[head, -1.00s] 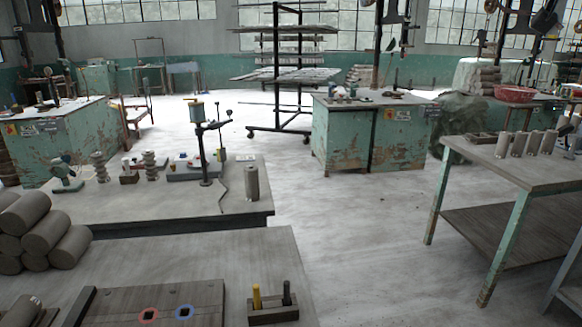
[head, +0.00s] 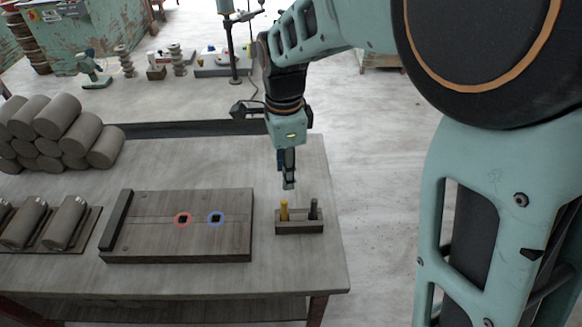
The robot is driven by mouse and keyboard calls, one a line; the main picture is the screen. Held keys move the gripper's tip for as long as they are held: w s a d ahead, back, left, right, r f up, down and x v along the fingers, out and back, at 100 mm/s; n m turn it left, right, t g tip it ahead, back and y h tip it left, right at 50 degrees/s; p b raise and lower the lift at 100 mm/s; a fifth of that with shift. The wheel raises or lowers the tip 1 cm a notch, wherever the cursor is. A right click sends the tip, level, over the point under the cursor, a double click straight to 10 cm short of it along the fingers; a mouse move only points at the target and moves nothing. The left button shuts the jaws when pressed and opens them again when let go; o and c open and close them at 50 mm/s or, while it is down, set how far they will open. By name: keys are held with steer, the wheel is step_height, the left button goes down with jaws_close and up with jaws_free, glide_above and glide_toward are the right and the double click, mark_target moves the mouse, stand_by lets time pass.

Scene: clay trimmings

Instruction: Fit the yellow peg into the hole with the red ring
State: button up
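The yellow peg (head: 284,210) stands upright in a small dark holder (head: 299,228) on the near table, beside a dark grey peg (head: 313,209). A flat wooden board (head: 150,235) lies to the left of the holder. Its hole with the red ring (head: 183,220) looks dark and empty, and a hole with a blue ring (head: 216,218) is to its right. My gripper (head: 288,186) points down just above the yellow peg, apart from it. Its fingers are seen edge-on, so their opening cannot be made out.
A stack of clay cylinders (head: 60,130) stands at the table's back left. More cylinders (head: 65,222) lie on a dark tray left of the board. A dark raised bar (head: 116,220) runs along the board's left end. The table's right edge is close to the holder.

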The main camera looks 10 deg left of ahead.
mark_target(284, 201)
steer(key=shift+s+a+f+g, duration=0.2)
steer(key=shift+s+f+g, duration=0.1)
steer(key=shift+s+f, duration=0.8)
step_height(284, 201, down, 4)
steer(key=shift+w+r, duration=0.15)
steer(key=shift+r, duration=0.05)
steer(key=f, duration=0.5)
steer(key=shift+w+d+f+b, duration=0.2)
steer(key=shift+f+b, duration=0.15)
jaws_close()
